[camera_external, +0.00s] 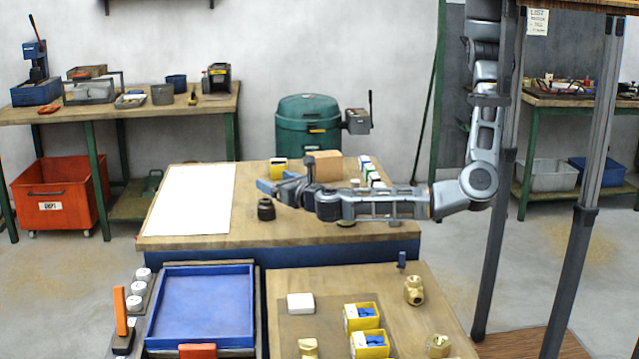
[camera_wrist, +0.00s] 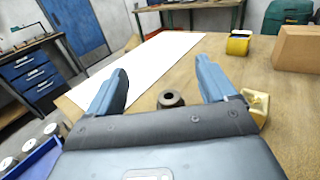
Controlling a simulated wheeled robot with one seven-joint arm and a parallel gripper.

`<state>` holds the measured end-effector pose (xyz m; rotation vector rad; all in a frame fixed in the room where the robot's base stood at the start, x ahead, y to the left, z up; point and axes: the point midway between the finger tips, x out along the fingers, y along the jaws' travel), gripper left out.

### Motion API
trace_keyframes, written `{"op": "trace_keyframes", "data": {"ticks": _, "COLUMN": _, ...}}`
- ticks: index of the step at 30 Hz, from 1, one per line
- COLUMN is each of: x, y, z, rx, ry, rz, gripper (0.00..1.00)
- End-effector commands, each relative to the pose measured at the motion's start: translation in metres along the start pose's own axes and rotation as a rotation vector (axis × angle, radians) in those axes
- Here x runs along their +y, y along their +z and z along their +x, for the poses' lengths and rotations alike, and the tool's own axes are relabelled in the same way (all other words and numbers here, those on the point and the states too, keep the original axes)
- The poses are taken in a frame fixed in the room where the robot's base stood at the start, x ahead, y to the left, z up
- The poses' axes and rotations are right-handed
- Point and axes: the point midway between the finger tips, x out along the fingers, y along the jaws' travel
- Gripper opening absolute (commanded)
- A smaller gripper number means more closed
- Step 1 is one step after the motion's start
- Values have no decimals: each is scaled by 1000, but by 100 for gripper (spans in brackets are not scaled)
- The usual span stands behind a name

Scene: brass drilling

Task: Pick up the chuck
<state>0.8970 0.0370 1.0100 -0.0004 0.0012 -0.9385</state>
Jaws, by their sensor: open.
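The chuck (camera_external: 266,209) is a small dark cylinder standing upright on the wooden table, just right of the white sheet. In the wrist view the chuck (camera_wrist: 171,98) shows its top hole and sits between the two blue fingers, nearer the palm, partly hidden by the palm edge. My gripper (camera_external: 268,186) is open, reaching left over the table; its fingers look a little above and behind the chuck in the external view. In the wrist view my gripper (camera_wrist: 162,80) has nothing between its fingertips. I cannot tell the exact height gap.
A white sheet (camera_external: 190,200) covers the table's left part. A yellow box (camera_external: 278,168) and a cardboard box (camera_external: 322,166) stand behind my gripper. A brass piece (camera_wrist: 257,106) lies by the right finger. A blue tray (camera_external: 203,305) is in front.

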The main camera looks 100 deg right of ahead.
Motion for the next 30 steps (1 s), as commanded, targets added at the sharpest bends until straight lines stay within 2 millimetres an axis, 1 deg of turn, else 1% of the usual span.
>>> {"op": "trace_keyframes", "data": {"ticks": 5, "x": -1, "y": -17, "z": 0, "rx": 0, "ry": -1, "rz": -1, "gripper": 85}}
{"op": "trace_keyframes", "data": {"ticks": 21, "x": -1, "y": -84, "z": 0, "rx": 0, "ry": -2, "rz": 1, "gripper": 85}}
{"op": "trace_keyframes", "data": {"ticks": 22, "x": -1, "y": -86, "z": 0, "rx": 0, "ry": -1, "rz": 2, "gripper": 85}}
{"op": "trace_keyframes", "data": {"ticks": 24, "x": -2, "y": -81, "z": 12, "rx": -1, "ry": -6, "rz": 2, "gripper": 85}}
{"op": "trace_keyframes", "data": {"ticks": 28, "x": -1, "y": -80, "z": 21, "rx": 0, "ry": -3, "rz": 2, "gripper": 85}}
{"op": "trace_keyframes", "data": {"ticks": 30, "x": -2, "y": -81, "z": 29, "rx": 0, "ry": -5, "rz": 2, "gripper": 85}}
